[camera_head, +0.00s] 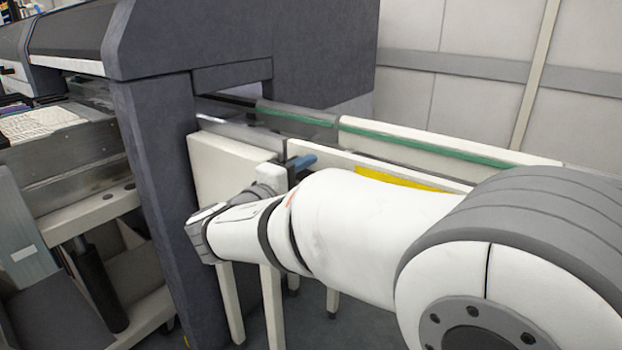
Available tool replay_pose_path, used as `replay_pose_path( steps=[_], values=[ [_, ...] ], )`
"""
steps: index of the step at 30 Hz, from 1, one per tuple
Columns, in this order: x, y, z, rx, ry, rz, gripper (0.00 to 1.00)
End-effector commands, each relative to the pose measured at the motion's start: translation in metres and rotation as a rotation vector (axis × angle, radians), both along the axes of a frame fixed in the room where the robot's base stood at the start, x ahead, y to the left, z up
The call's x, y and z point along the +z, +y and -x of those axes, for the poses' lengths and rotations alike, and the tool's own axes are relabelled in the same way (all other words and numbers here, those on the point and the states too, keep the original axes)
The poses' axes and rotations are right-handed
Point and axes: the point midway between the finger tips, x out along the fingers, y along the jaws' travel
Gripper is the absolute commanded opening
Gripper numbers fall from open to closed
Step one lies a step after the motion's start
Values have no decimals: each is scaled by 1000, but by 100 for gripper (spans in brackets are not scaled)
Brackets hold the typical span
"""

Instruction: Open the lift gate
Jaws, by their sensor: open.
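A cream panel section (230,165) stands between the dark machine housing and the long conveyor rail; it looks like the lift gate, and it is level with the rail. My gripper's fingers are hidden behind the wrist and arm. I cannot tell whether they touch the bar.
The conveyor rail (440,152) with green strips runs right from the gate, with a yellow patch (398,179) on its side. The dark machine housing (165,200) stands close to my wrist at left. Thin cream legs (272,305) stand below. A pale wall (480,60) is behind.

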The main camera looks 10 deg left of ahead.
Motion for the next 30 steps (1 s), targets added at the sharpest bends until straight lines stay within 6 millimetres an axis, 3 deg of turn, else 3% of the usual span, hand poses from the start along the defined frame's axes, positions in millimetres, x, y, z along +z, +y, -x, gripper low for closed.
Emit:
replay_pose_path(
  steps=[10, 27, 30],
  values=[
    [0, -4, -7, -4, 0, 0, 45],
    [0, -5, -7, -5, 1, 0, 0],
    [0, -5, -7, -5, 1, 0, 0]
  ],
)
